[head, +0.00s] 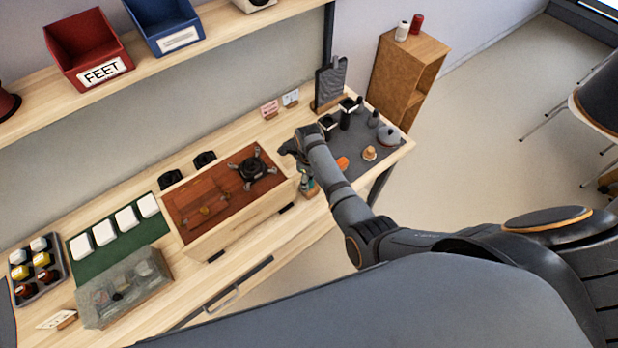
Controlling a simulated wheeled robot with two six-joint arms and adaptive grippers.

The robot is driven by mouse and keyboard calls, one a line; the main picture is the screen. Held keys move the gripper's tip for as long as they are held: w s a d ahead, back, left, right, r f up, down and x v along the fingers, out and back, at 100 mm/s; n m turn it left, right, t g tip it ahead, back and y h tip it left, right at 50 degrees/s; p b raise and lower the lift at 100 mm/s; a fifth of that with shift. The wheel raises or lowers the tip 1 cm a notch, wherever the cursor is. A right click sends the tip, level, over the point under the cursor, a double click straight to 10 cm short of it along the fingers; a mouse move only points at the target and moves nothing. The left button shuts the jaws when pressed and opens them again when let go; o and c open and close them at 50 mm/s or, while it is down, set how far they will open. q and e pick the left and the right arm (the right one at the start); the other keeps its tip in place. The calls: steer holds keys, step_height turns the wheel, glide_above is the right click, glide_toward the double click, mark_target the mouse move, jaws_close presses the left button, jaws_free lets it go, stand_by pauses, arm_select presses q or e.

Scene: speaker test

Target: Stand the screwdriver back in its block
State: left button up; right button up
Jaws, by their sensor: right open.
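My right gripper (291,150) is open, above the bench at the right end of the wooden box with the reddish-brown top (182,200). Just below it, beside my right forearm, is a small teal item (306,182) with a pale block-like base (309,191). It is small and partly hidden, so I cannot tell whether this is the screwdriver and its block. No other screwdriver can be made out. My left gripper is not in view.
A black several-armed fixture (252,168) stands on the box. To the right, a grey mat (357,143) holds dark cups and a grey pot (388,136). At left are a green mat (88,259) with white blocks, a clear-lidded case (122,289) and a dark tray (63,268).

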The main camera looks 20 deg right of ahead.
step_height(320, 180, up, 8)
steer(key=shift+f, duration=0.25)
